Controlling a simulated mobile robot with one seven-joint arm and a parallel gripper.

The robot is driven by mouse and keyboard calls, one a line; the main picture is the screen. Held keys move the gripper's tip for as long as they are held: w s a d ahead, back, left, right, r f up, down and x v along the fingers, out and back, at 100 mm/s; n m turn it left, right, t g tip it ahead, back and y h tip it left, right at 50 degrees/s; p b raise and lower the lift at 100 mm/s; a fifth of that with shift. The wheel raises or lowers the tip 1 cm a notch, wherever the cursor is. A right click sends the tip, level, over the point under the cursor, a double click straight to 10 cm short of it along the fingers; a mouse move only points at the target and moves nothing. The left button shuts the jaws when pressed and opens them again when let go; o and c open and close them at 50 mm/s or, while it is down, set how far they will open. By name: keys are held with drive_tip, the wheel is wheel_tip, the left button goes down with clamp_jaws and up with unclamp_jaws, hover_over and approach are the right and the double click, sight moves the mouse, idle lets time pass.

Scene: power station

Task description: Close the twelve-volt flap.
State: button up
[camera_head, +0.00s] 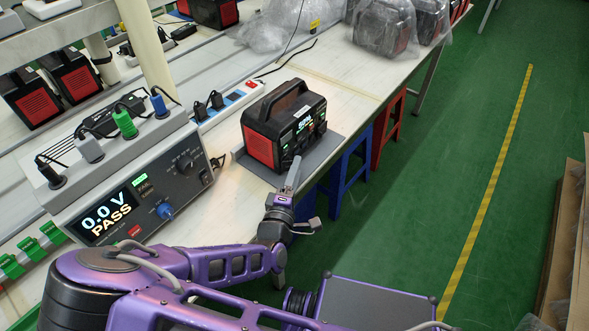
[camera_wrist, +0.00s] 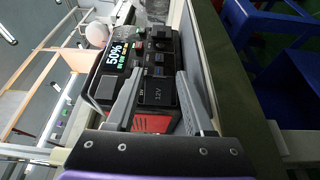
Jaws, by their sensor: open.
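The power station (camera_head: 262,148) is a black box with red side panels and a top handle, standing on a grey mat on the bench. In the wrist view its front panel (camera_wrist: 137,47) shows a lit screen reading 50% and several ports. A dark flap marked 12V (camera_wrist: 158,93) lies low on that panel, between my fingers in the picture. I cannot tell how far it stands from the panel. My gripper (camera_wrist: 160,74) is open and empty, its two grey fingers pointing at the front. In the head view my gripper (camera_head: 293,172) is just in front of the station, near the bench edge.
A tester (camera_head: 140,190) reading 0.0 V PASS stands to the left of the station. A power strip (camera_head: 228,103) lies behind it. Blue (camera_head: 347,160) and red (camera_head: 388,125) stools stand beside the bench. The green floor to the right is open.

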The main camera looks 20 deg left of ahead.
clamp_jaws()
drive_tip(key=shift+r+p, duration=0.1)
drive_tip(key=shift+p, duration=0.2)
drive_tip(key=shift+w+d+r+n+y+p, duration=0.2)
drive_tip(key=shift+n+y+p, duration=0.3)
drive_tip(key=shift+y+p, duration=0.25)
drive_tip(key=shift+w+n+y+p, duration=0.25)
drive_tip(key=shift+n+y+p, duration=0.35)
drive_tip(key=shift+y+p, duration=0.4)
drive_tip(key=n+y+p, duration=0.1)
drive_tip(key=n+g+y+p, duration=0.1)
drive_tip(key=y, duration=0.1)
drive_tip(key=shift+w+f, duration=0.1)
drive_tip(key=shift+w, duration=0.2)
drive_tip(key=shift+w+a+f+n+g+y+p, duration=0.15)
drive_tip(key=shift+w+n+g+y+p, duration=0.1)
drive_tip(key=shift+n+g+y+p, duration=0.55)
drive_tip(key=shift+y, duration=0.35)
